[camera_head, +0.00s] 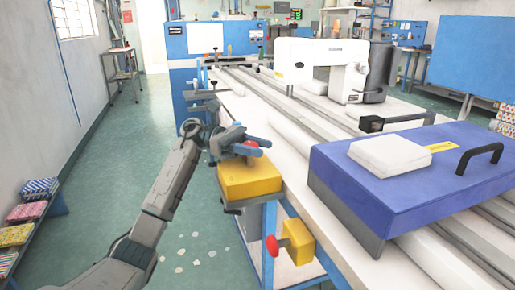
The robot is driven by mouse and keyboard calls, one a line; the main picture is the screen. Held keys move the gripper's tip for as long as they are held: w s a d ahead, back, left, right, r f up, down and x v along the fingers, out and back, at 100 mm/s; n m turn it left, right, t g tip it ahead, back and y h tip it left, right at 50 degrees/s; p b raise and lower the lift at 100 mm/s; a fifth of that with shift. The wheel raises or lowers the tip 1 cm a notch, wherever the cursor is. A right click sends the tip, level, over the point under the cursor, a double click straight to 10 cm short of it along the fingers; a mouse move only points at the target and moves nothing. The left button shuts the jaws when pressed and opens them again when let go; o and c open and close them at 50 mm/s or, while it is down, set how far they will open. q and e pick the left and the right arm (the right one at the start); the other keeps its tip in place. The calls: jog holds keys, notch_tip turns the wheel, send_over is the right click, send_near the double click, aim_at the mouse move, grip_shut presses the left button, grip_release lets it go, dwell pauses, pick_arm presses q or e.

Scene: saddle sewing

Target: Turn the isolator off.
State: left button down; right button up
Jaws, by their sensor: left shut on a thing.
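A yellow box (250,180), which looks like the isolator, stands at the near left corner of the long bench. A small red part (251,144), seemingly its handle, shows just above the box among my fingers. My left gripper (250,146) is over the top of this box, its arm coming up from the lower left. It is shut on the red part, though the fingers hide most of it and its exact angle cannot be told. My right gripper is not in view.
A second yellow box (298,242) with a red knob (271,246) is mounted lower on the bench's near side. A blue case (400,180) with a black handle lies on the bench at right. A white sewing machine (320,62) stands behind. The green floor at left is open.

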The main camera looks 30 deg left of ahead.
pick_arm(q)
jog(key=c, duration=0.9)
grip_release()
jog(key=a, duration=1)
jog(key=shift+s+a, duration=0.25)
jog(key=shift+a, duration=0.15)
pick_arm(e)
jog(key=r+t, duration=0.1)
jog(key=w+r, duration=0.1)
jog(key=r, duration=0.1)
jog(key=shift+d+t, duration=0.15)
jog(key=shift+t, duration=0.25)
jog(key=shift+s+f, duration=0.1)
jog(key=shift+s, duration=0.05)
